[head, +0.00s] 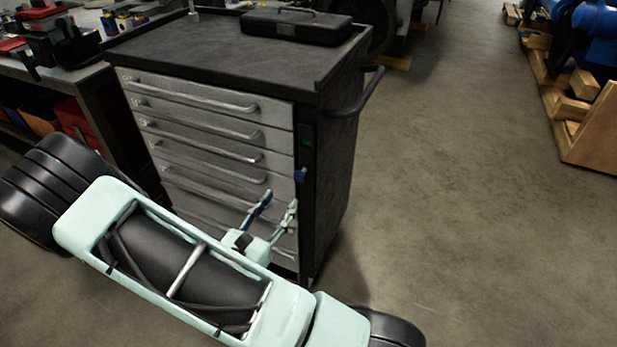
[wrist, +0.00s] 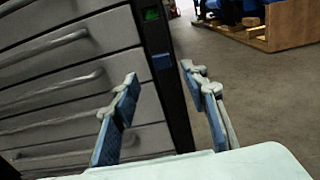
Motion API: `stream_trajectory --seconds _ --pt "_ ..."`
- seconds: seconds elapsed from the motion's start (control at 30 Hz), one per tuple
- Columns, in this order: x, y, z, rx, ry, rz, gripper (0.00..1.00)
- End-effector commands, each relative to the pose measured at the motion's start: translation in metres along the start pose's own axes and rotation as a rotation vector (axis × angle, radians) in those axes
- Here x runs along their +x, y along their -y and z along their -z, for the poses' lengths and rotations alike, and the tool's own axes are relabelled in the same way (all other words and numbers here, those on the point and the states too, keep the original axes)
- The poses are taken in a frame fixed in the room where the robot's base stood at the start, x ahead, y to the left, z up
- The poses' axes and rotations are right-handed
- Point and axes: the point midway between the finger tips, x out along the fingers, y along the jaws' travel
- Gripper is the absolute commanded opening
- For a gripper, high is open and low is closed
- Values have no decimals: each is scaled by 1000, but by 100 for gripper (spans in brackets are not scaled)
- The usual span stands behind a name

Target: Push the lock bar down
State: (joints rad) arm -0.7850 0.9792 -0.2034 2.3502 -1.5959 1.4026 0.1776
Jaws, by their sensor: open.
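The lock bar looks to be the dark upright strip along the right edge of the drawer fronts. It carries a blue tab (head: 300,175) and, above that, a small green mark (head: 307,142). The wrist view shows the blue tab (wrist: 162,61) and the green mark (wrist: 151,14) near the top centre. My gripper (head: 280,202) is open and empty, in front of the lower drawers and a little below and left of the blue tab in the head view. In the wrist view the fingers (wrist: 159,74) stand apart, with the blue tab seen between their tips. I cannot tell the exact gap to the tab.
The drawer cabinet (head: 235,47) has several grey drawers with bar handles and a side push handle (head: 362,95). A black case (head: 295,27) lies on top. A cluttered workbench (head: 85,75) stands at left. The floor at right is clear up to wooden pallets (head: 590,130).

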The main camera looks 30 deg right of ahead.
Motion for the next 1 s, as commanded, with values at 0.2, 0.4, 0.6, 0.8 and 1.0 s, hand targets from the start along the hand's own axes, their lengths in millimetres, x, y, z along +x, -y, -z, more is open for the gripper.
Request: stream_trajectory --seconds 0.2,0.4,0.6,0.8,1.0 --pt "31 2 0 1 1 5 41" --pt "70 2 0 3 2 6 41" --pt "97 1 0 3 1 4 41" --pt "106 1 -1 2 2 2 41" --pt "106 1 -2 2 2 2 41"
